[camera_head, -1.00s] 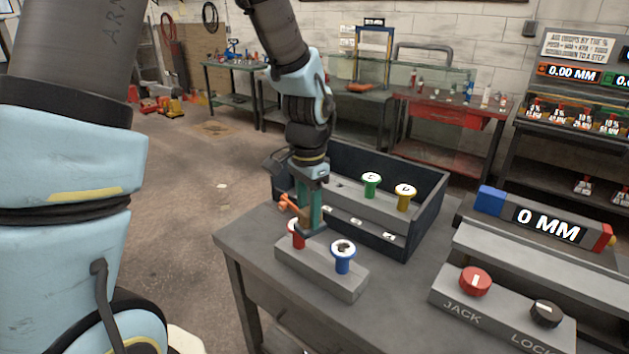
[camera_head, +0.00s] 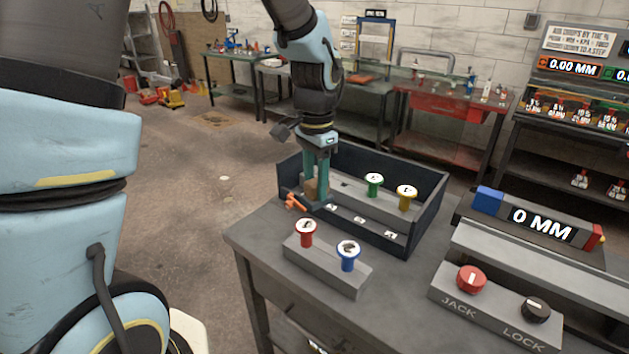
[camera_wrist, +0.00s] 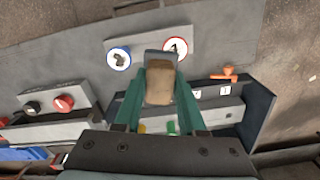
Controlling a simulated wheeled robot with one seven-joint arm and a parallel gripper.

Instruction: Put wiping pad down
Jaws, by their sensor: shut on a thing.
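The wiping pad (camera_wrist: 160,88) is a tan block with a grey end, held between the teal fingers of my gripper (camera_wrist: 160,95) in the wrist view. In the head view my gripper (camera_head: 316,196) points down over the left end of the dark tray (camera_head: 431,215), with the tan pad (camera_head: 310,189) partly hidden between its fingers. I cannot tell whether the pad touches the tray floor. An orange clip-like thing (camera_head: 294,202) is at the tray's left front corner, close beside the gripper; it also shows in the wrist view (camera_wrist: 228,74).
A red plug (camera_head: 306,232) and a blue plug (camera_head: 348,256) stand in a grey block in front of the tray. A green plug (camera_head: 374,185) and a yellow plug (camera_head: 406,197) stand inside the tray. A panel with JACK (camera_head: 471,278) and LOCK (camera_head: 536,309) knobs is at right.

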